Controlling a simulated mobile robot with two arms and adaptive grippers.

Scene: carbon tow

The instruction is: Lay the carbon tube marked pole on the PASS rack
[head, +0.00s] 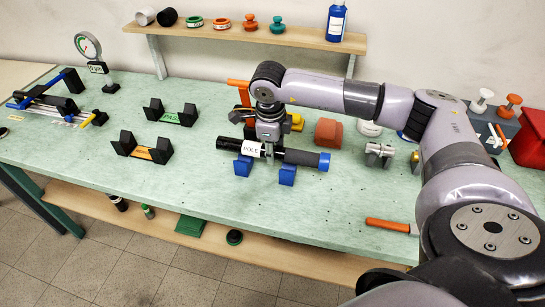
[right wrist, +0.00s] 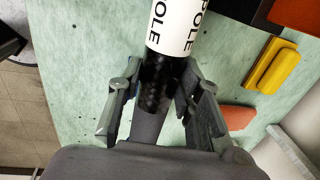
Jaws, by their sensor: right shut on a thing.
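The carbon tube marked POLE (head: 228,143) is dark with a white label and a blue right end. It lies across two blue support blocks (head: 287,175); whether it rests in them or is just above, I cannot tell. My right gripper (head: 269,153) points down and is shut on the tube just right of the label. In the right wrist view its fingers (right wrist: 155,105) sit on both sides of the tube (right wrist: 157,75). The PASS rack (head: 155,112), black with a green label, stands empty to the left, farther back. My left gripper is not in view.
A similar black rack with an orange label (head: 142,153) stands in front of the PASS rack, empty. A dial gauge (head: 88,46) and a blue-handled fixture (head: 60,100) are at far left. An orange-brown block (head: 328,132) is right of the gripper. The green table between is clear.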

